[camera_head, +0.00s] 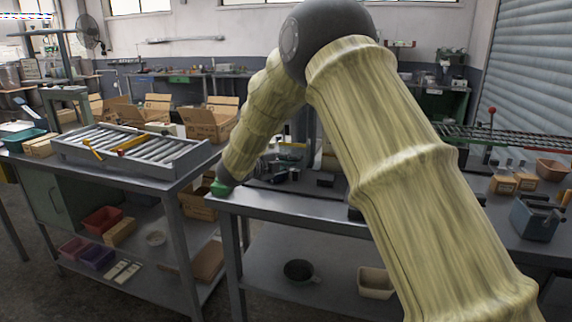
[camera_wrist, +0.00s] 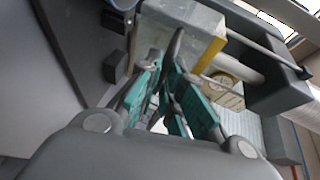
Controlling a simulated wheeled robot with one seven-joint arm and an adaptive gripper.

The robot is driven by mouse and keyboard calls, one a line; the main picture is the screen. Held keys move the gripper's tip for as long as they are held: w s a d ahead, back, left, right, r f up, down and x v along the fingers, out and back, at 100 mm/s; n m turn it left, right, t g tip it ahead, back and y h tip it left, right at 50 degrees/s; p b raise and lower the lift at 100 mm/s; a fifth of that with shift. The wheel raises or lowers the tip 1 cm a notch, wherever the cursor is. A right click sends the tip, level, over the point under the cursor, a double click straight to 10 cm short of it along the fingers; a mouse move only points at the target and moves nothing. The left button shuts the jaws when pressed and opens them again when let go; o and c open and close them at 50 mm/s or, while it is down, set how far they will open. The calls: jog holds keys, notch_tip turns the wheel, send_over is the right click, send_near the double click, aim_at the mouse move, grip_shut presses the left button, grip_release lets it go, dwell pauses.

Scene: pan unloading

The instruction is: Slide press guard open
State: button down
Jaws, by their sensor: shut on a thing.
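In the wrist view, my gripper (camera_wrist: 168,72) has its two teal fingers closed on a slim dark grey bar (camera_wrist: 177,42), which looks like the press guard's handle. The bar stands by a pale, partly see-through panel (camera_wrist: 190,22) with a yellow edge, which looks like the press guard. The gripped part of the bar is mostly hidden between the fingers. A dark grey machine body with a round pale-yellow part (camera_wrist: 228,84) lies right of the fingers. In the head view, my arm covers much of the bench, and the guard cannot be made out.
A dark block (camera_wrist: 115,66) lies left of the fingers, and a thin rod (camera_wrist: 250,45) runs across the upper right. In the head view, a roller conveyor (camera_head: 135,150) stands on the left bench, with cardboard boxes (camera_head: 207,122) behind. A blue-grey vise-like tool (camera_head: 535,217) stands right.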

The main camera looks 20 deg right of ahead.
notch_tip(320, 180, up, 8)
jog(key=p, duration=0.1)
jog(key=shift+f, duration=0.25)
jog(key=c, duration=1.6)
grip_release()
jog(key=shift+f, duration=0.1)
jog(key=shift+o, duration=0.2)
jog(key=shift+a, duration=0.1)
jog(key=v, duration=1.1)
jog(key=shift+s+a, duration=0.25)
jog(key=shift+a, duration=0.1)
